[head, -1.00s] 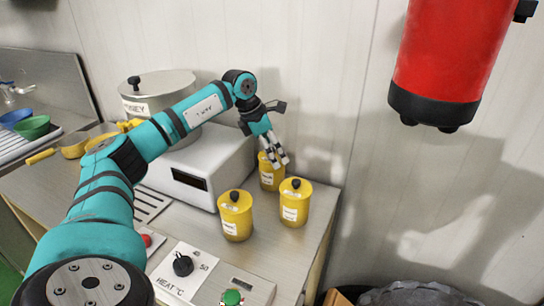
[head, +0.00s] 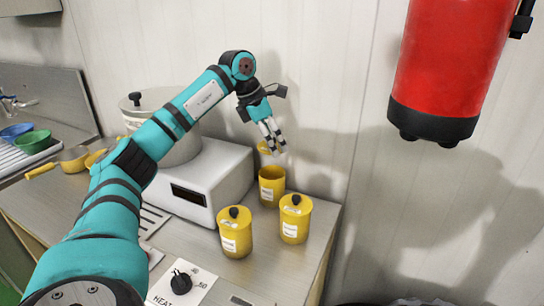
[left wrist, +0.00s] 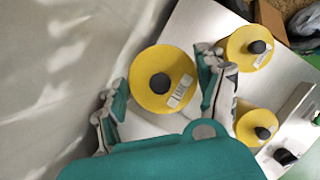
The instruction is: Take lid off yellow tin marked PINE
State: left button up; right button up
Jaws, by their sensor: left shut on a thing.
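My left gripper (head: 275,147) is shut on a yellow lid (head: 264,147) and holds it above the rear yellow tin (head: 272,192). That tin stands upright and open at the top, and a gap shows between it and the lid. The lettering on the tin's label is too small to read. My right gripper is out of view.
Two lidded yellow tins stand close in front, one left (head: 236,236) and one right (head: 295,222). A white appliance (head: 215,175) with a large pot (head: 185,150) is to the left. A wall is close behind, and a red cylinder (head: 450,60) hangs at right.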

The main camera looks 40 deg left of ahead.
pick_arm(q)
jog(key=shift+r, duration=0.65)
jog(key=shift+r+p, duration=0.4)
jog(key=shift+r, duration=0.25)
jog(key=shift+r+p, duration=1.2)
jog(key=shift+p, duration=0.35)
jog(key=shift+f, duration=0.1)
